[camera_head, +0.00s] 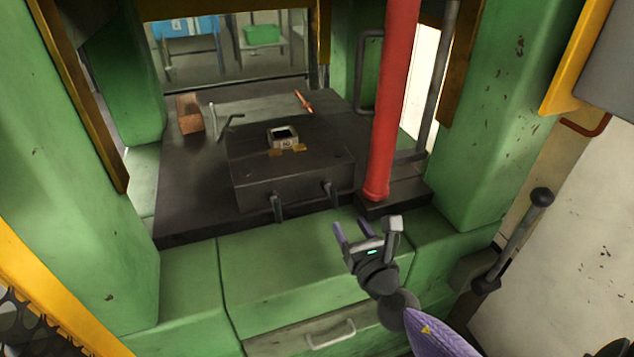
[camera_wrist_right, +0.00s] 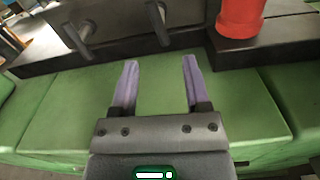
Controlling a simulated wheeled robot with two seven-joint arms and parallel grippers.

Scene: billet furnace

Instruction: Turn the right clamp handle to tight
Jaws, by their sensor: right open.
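The right clamp handle (camera_head: 327,190) is a dark lever on the front face of the dark die block (camera_head: 250,182). It also shows at the top of the right wrist view (camera_wrist_right: 159,20). The left clamp handle (camera_head: 277,206) is a similar lever to its left, and shows in the right wrist view (camera_wrist_right: 78,38). Both hang steeply downward. My right gripper (camera_head: 366,228) is open and empty, in front of the bed and below and to the right of the right handle, apart from it. My left gripper is not in view.
A red vertical column (camera_head: 391,100) stands close to the right of the block. A green press frame (camera_head: 500,120) rises at the right. A brown brick (camera_head: 189,113) and an orange-handled tool (camera_head: 304,101) lie on the bed. The green front ledge (camera_head: 290,255) is clear.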

